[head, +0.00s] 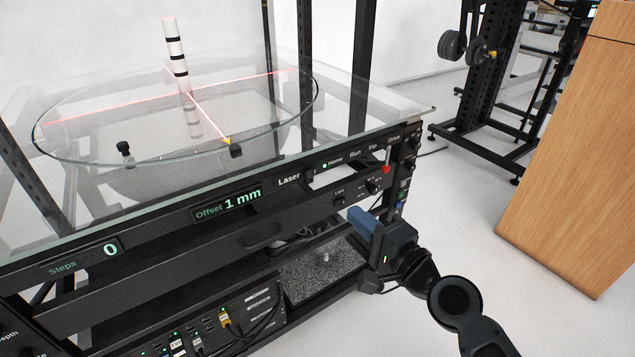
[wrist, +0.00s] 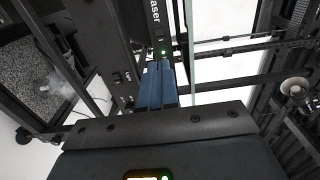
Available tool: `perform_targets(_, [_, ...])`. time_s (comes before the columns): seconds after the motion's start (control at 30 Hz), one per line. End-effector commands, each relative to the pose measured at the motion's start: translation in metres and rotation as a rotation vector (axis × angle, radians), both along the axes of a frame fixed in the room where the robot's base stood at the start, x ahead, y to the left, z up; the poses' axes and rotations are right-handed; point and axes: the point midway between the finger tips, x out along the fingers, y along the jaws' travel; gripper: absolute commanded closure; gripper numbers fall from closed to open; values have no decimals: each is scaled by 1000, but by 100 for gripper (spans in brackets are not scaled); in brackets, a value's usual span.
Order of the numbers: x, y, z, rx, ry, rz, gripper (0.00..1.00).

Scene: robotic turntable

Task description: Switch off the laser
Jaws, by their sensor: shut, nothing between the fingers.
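The laser is lit: red lines (head: 250,77) cross the round glass turntable top (head: 60,157) around a striped white post (head: 176,55). The "Laser" label (head: 289,179) is on the black front panel and partly shows in the wrist view (wrist: 155,12).
A red-tipped lever (head: 386,169) and dark knobs (head: 373,187) sit at the panel's right. Displays read "Offset 1 mm" (head: 228,204) and "Steps 0" (head: 85,258). The glass tabletop edge (head: 420,110) overhangs above. A wooden cabinet (head: 570,150) stands right, with open floor between.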

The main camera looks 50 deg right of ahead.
Motion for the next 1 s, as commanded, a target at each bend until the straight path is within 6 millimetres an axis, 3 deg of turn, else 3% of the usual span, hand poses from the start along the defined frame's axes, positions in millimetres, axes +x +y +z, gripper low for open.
perform_targets(0.27, [28,-8,3,0,-3,0,100])
perform_targets(0.7, [106,-31,2,-2,-2,-1,100])
perform_targets(1.0, [132,-38,0,-1,0,0,100])
